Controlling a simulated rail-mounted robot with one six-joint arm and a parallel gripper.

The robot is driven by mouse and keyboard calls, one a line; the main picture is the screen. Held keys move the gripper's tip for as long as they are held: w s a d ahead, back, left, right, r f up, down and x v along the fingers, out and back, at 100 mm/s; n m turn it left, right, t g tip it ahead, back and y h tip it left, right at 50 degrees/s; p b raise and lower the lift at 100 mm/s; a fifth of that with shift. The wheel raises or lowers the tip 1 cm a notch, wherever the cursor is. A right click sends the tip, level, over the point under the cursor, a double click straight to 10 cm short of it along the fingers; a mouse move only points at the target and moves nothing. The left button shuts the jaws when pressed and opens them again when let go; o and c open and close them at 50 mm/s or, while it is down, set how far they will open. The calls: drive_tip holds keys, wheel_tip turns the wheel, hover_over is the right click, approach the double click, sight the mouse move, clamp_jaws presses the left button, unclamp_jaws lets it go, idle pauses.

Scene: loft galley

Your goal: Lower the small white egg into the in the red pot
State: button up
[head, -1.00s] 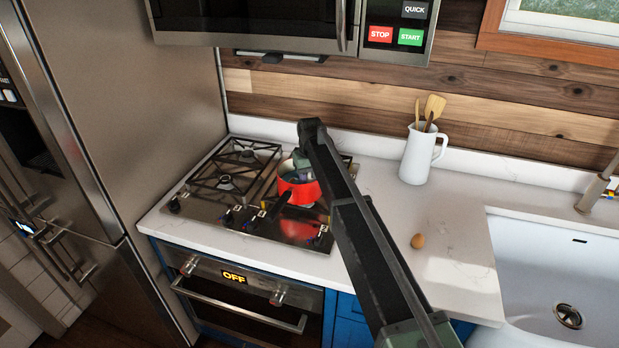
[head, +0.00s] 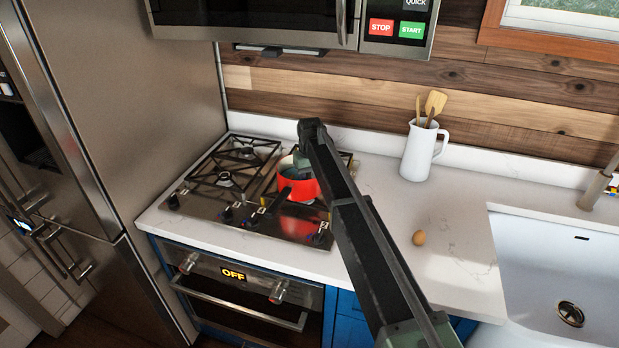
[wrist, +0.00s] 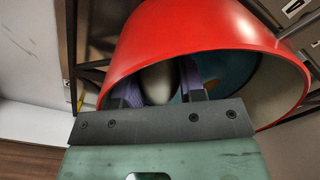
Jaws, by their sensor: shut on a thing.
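The red pot (head: 303,190) sits on the right part of the stove, its dark handle toward the front. In the wrist view the red pot (wrist: 205,35) fills the upper middle, its wide mouth facing the camera and its inside bluish. My gripper (wrist: 160,88) has its purple fingers inside the pot's mouth. It is shut on the small white egg (wrist: 158,82), which shows between the fingers. Whether the egg touches the pot's bottom cannot be told. In the head view my arm covers part of the pot, and the egg and fingertips are hidden.
A brown egg (head: 419,238) lies on the white counter (head: 385,255) right of my arm. A white pitcher (head: 419,152) with wooden utensils stands behind it. The sink (head: 535,265) is at right. A microwave (head: 270,18) hangs above the stove (head: 215,195).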

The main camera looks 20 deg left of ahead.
drive_tip(key=shift+f, duration=0.2)
drive_tip(key=o, duration=1)
wheel_tip(320, 180, up, 11)
drive_tip(key=p, duration=1.1)
drive_tip(key=shift+r, duration=0.15)
drive_tip(key=shift+f, duration=0.2)
